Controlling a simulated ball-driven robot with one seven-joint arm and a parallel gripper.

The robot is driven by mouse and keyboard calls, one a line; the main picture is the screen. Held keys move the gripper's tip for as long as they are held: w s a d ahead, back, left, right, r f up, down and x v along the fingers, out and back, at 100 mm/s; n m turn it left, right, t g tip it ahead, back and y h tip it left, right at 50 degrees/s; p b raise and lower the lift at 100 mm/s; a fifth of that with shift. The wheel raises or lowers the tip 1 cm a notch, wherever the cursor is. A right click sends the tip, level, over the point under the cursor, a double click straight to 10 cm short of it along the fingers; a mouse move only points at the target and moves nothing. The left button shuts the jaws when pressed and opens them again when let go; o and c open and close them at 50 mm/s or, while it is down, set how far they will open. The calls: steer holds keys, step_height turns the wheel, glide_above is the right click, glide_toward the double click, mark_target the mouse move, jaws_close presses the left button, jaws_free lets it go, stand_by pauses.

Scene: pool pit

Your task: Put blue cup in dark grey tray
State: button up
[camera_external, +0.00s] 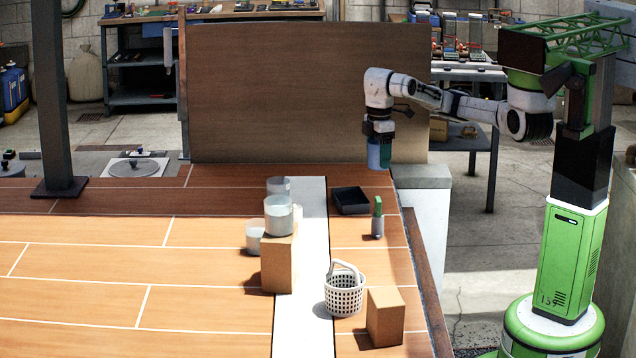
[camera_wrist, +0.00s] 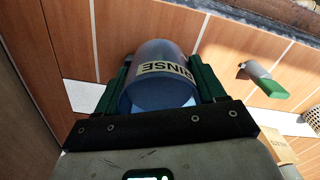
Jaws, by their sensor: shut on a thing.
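The blue cup (camera_wrist: 158,72), marked "RINSE", is between the green fingers of my gripper (camera_wrist: 160,90) in the wrist view. In the external view my gripper (camera_external: 379,140) is shut on the blue cup (camera_external: 379,157) and holds it above the far right part of the wooden surface. The dark grey tray (camera_external: 350,201) sits lower on that surface, to the left of and nearer the camera than the held cup. The tray looks empty, though its floor is dark. I do not make out the tray in the wrist view.
A white basket (camera_external: 344,291) and cardboard box (camera_external: 385,316) are nearer the camera. A brown panel (camera_external: 290,95) rises behind. The left surface is free.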

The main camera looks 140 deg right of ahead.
steer(key=w+d+f, duration=0.1)
steer(key=w+f, duration=0.1)
steer(key=w+d+f, duration=0.3)
steer(key=w+f, duration=0.1)
steer(key=shift+d+f+p, duration=0.15)
steer(key=shift+f+p, duration=0.15)
steer(key=shift+p, duration=0.05)
steer(key=shift+w+d+f+p, duration=0.1)
steer(key=shift+f+p, duration=0.05)
steer(key=shift+f, duration=0.8)
steer(key=shift+w+d+f+p, duration=0.1)
steer(key=shift+f+p, duration=0.05)
steer(key=shift+f, duration=0.75)
steer(key=shift+f, duration=0.1)
steer(key=o, duration=1.2)
steer(key=shift+c, duration=0.2)
step_height(320, 180, up, 12)
steer(key=shift+b, duration=0.45)
